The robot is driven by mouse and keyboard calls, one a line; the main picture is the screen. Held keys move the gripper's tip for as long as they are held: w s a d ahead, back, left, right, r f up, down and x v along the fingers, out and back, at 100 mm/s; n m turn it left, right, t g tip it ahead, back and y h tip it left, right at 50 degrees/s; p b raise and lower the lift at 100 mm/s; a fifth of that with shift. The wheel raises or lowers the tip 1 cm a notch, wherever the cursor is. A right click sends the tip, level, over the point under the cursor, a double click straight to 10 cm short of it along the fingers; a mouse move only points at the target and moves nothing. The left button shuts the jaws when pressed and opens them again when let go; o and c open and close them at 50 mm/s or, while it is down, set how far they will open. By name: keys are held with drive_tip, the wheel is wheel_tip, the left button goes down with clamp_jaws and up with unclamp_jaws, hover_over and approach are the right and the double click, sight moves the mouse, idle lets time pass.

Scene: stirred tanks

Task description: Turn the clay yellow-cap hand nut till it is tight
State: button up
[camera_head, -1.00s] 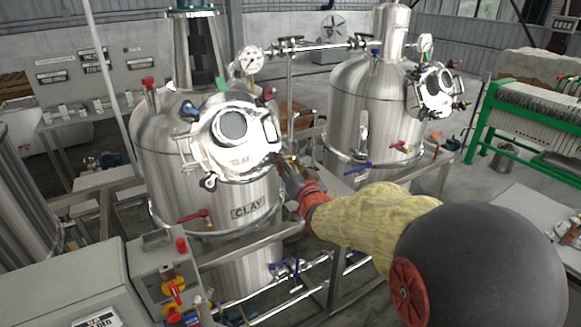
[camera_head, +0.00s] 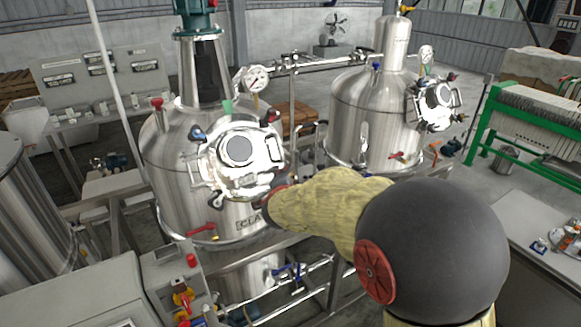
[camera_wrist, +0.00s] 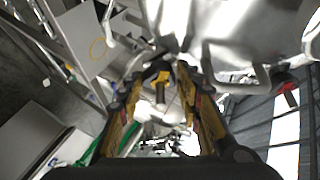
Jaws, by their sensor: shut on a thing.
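The clay tank (camera_head: 168,165) is a steel vessel with a partly covered CLAY label, at the left in the head view. Its round hatch (camera_head: 215,172) has clamps with coloured caps around its rim. The yellow-cap hand nut (camera_wrist: 161,76) shows between the fingers in the wrist view, close under the shiny hatch metal (camera_wrist: 235,52). My gripper (camera_wrist: 163,68) is shut on this nut; its yellow-and-black fingers lie on both sides of it. In the head view my arm hides the gripper and the nut at the hatch's lower right. How tight the nut is cannot be told.
A second steel tank (camera_head: 355,115) stands behind to the right, with pipes between the tanks. A control box (camera_head: 165,275) is at the lower left. A green-framed press (camera_head: 525,118) and a grey table (camera_head: 515,225) are at the right.

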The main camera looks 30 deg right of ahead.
drive_tip(key=m+p, duration=0.1)
drive_tip(key=p, duration=0.1)
drive_tip(key=m+g+p, duration=0.1)
drive_tip(key=p, duration=0.2)
drive_tip(key=r+m+g+p, duration=0.1)
drive_tip(key=m+p, duration=0.1)
drive_tip(key=p, duration=0.1)
drive_tip(key=shift+w+y, duration=0.15)
drive_tip(key=shift+y, duration=0.15)
drive_tip(key=m+g+p, duration=0.1)
drive_tip(key=p, duration=0.2)
drive_tip(key=shift+f+m, duration=0.15)
drive_tip(key=shift+m, duration=0.15)
drive_tip(key=shift+f, duration=0.1)
drive_tip(key=o, duration=1.2)
drive_tip(key=shift+c, duration=0.2)
